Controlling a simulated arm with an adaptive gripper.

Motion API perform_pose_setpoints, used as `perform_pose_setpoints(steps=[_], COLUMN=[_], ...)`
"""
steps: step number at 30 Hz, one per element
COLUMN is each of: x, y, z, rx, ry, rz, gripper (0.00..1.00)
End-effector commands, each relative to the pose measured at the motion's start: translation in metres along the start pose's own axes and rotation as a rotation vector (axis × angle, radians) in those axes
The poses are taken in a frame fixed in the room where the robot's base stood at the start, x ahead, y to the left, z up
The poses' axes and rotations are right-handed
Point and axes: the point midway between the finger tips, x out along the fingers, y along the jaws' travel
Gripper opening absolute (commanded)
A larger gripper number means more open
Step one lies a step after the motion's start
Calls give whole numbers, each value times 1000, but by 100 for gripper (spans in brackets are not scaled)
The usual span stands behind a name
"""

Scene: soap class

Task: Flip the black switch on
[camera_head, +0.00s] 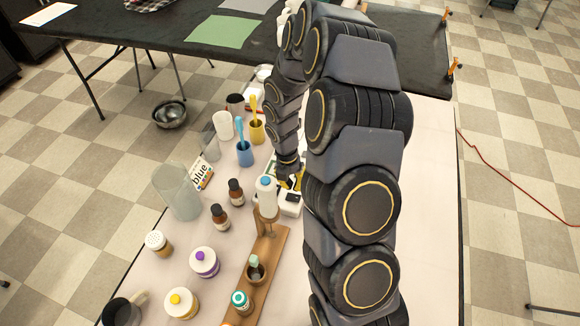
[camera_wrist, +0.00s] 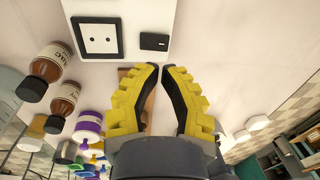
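My gripper (camera_wrist: 160,68) has yellow ridged fingers with black inner pads. Its tips almost meet, with only a thin gap and nothing between them. In the wrist view the tips are just below the switch and look apart from it. In the head view the white box (camera_head: 290,204) is partly covered, and my gripper (camera_head: 292,182) is partly hidden at its far side. Whether the switch is on cannot be told.
Brown bottles (camera_head: 236,192), a white bottle with a blue top (camera_head: 266,197), a wooden stand (camera_head: 265,265), jars (camera_head: 204,262) and cups (camera_head: 245,152) crowd the table left of my arm. The table is clearer to the right.

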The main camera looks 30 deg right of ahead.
Motion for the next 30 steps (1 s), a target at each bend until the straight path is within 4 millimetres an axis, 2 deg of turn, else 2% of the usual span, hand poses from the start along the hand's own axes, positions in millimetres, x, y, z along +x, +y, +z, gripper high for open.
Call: perform_pose_setpoints(steps=[3, 9, 23, 30], x=[23, 43, 48, 55], y=[-1, 0, 0, -2], z=[-1, 0, 0, 1], rx=[1, 2, 1, 1], ry=[4, 1, 0, -2], rz=[-4, -1, 2, 81], gripper=[0, 0, 0, 0])
